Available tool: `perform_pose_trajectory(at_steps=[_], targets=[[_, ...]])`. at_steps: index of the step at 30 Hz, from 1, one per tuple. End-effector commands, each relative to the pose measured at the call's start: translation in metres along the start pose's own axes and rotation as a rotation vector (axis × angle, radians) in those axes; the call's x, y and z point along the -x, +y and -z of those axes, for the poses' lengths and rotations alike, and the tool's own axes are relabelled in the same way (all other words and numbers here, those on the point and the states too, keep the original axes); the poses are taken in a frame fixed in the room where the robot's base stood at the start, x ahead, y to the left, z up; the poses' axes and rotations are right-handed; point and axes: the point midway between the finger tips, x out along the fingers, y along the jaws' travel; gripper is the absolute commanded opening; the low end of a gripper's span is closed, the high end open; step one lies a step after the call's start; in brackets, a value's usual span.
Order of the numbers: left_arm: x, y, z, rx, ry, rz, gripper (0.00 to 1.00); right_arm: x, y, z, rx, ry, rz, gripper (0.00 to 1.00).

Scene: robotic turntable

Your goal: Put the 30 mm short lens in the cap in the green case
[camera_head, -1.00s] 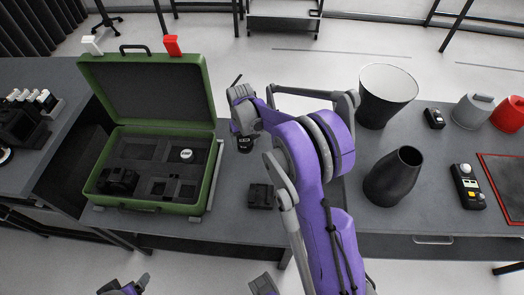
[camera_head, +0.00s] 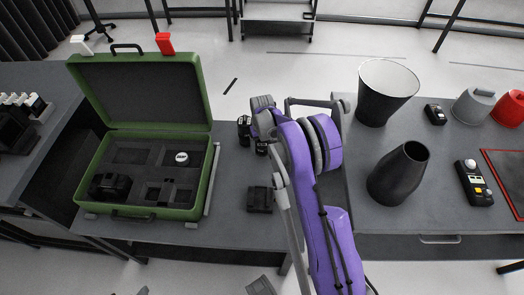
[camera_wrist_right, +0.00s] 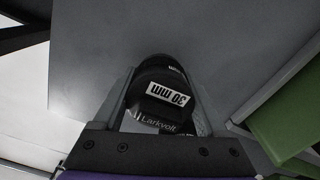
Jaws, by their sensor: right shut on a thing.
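The green case (camera_head: 212,183) stands open on the left table, lid tilted back. Its dark foam has several cut-outs. A round cap with a white label (camera_head: 181,158) sits toward the right rear of the foam. My right gripper (camera_head: 262,137) is right of the case, over the table, shut on a black lens (camera_head: 262,148). In the right wrist view the lens (camera_wrist_right: 160,85) reads "30 mm" and "Larkvolt" between the fingers (camera_wrist_right: 163,100). Another dark lens-like cylinder (camera_head: 243,131) stands just left of the held lens. My left gripper is out of view.
A black camera-like body (camera_head: 108,187) lies in the case's front left. A small dark block (camera_head: 260,199) lies on the table in front of the gripper. A black vase (camera_head: 399,175) and a tall cup (camera_head: 386,93) stand to the right. The table between case and block is clear.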

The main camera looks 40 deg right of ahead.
Motion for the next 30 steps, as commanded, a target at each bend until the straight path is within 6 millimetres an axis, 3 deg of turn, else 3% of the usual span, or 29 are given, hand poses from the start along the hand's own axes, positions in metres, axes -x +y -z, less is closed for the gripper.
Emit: perform_pose_trajectory(at_steps=[4,15,16,20,30], targets=[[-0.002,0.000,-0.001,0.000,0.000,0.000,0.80,-0.020,0.000,0.000,0.000,0.000,0.000,0.00],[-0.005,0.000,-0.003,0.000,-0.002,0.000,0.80,-0.025,0.000,0.000,0.000,0.000,0.000,0.00],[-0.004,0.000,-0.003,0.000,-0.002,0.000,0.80,-0.024,0.000,0.000,0.000,0.000,0.000,0.80],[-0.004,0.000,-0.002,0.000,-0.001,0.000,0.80,-0.023,0.000,0.000,0.000,0.000,0.000,1.00],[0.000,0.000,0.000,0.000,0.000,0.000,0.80,-0.015,0.000,0.000,0.000,0.001,0.000,1.00]])
